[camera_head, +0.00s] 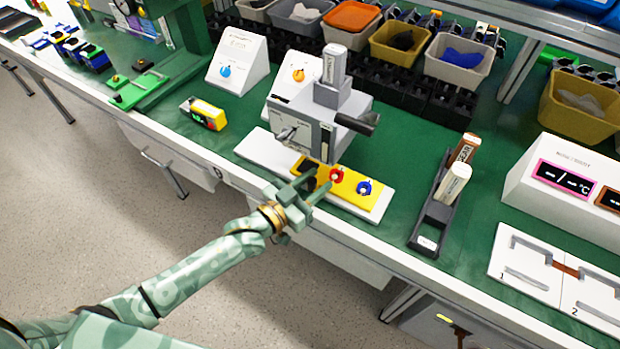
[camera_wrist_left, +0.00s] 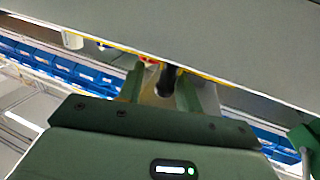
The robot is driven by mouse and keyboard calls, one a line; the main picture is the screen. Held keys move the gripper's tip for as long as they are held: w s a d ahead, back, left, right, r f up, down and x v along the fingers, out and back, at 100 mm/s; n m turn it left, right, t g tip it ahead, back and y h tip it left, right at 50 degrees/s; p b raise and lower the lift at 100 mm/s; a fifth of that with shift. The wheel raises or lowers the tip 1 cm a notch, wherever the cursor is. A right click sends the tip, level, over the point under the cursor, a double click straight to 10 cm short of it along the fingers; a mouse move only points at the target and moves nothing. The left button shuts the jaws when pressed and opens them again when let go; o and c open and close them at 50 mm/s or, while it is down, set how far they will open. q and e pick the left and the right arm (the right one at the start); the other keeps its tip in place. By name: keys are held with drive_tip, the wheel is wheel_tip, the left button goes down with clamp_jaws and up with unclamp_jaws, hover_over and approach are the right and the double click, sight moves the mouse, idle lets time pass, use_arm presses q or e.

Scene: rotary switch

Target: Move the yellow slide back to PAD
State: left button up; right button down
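The yellow slide (camera_head: 348,193) lies along the white base (camera_head: 262,150) of the grey press-like machine (camera_head: 312,122), partly under its head. A red knob (camera_head: 337,175) and a blue knob (camera_head: 364,188) stand on it. A dark knob (camera_head: 310,184) is at its left part. My left gripper (camera_head: 311,190) is at the front edge of the slide, with its fingers on either side of the dark knob. In the left wrist view the dark knob (camera_wrist_left: 166,80) stands between the two fingers, with a gap showing beside it. No PAD label is readable. My right gripper is not in view.
A black tray with two upright stamp-like pieces (camera_head: 455,182) stands right of the machine. A yellow and black block (camera_head: 203,113) lies to the left. White boxes with dials (camera_head: 238,62) and bins (camera_head: 400,42) are behind. The green bench top is clear between these.

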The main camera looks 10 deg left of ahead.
use_arm(q)
drive_tip(key=shift+a+r, duration=0.1)
idle(0.3)
drive_tip(key=shift+s+a, duration=0.15)
drive_tip(key=shift+s, duration=0.05)
drive_tip(key=p+v, duration=0.3)
drive_tip(key=v, duration=1.2)
drive_tip(key=shift+s, duration=0.3)
drive_tip(key=shift+a, duration=0.15)
